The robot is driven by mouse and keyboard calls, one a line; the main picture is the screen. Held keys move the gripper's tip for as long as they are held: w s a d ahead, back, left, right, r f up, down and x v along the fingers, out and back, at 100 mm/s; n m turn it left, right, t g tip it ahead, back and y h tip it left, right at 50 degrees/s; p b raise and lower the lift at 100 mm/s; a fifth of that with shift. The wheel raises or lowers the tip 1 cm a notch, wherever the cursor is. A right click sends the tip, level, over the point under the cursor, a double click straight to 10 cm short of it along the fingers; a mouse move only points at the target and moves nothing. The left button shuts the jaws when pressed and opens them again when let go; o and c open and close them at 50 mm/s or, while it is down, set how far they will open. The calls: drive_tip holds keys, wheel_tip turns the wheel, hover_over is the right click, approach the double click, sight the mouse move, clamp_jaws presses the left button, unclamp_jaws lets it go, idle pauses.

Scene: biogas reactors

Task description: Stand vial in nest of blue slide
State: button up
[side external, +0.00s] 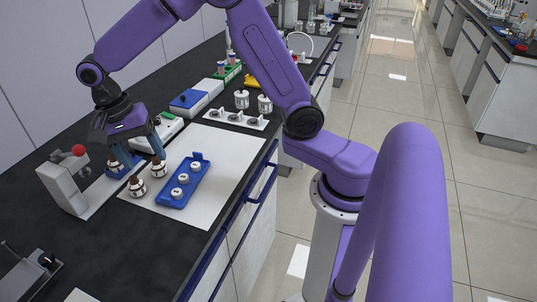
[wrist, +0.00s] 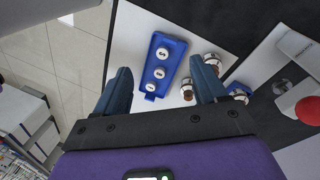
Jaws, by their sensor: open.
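Brown vials with white bands stand near my gripper (side external: 136,158): one vial (side external: 158,168) by the right finger, one vial (side external: 137,187) in front on the white mat, and one vial (side external: 115,167) by the left finger at a blue slide (side external: 127,171). The slide is partly hidden by the fingers; in the wrist view a piece of it (wrist: 240,87) shows at the right, beside a vial. I cannot tell whether that vial sits in its nest. My gripper is open and empty, pointing down above this group. Its fingers also show in the wrist view (wrist: 160,72).
A blue tray (side external: 171,200) with three white round pieces lies on the white mat (side external: 215,170). A grey press (side external: 63,184) with a red knob (side external: 79,150) stands left of the slide. A white rack (side external: 228,118), white jars (side external: 242,99) and a blue-topped box (side external: 188,101) stand behind.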

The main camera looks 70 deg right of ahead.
drive_tip(key=s+d+n+t, duration=0.1)
drive_tip(key=s+d+n, duration=0.2)
drive_tip(key=s+n, duration=0.9)
drive_tip(key=s+d+r+n+t+y, duration=0.1)
drive_tip(key=s+d+n, duration=0.3)
drive_tip(key=s+n, duration=0.8)
drive_tip(key=s, duration=0.2)
drive_tip(key=shift+s+r, duration=0.3)
drive_tip(key=shift+s, duration=0.1)
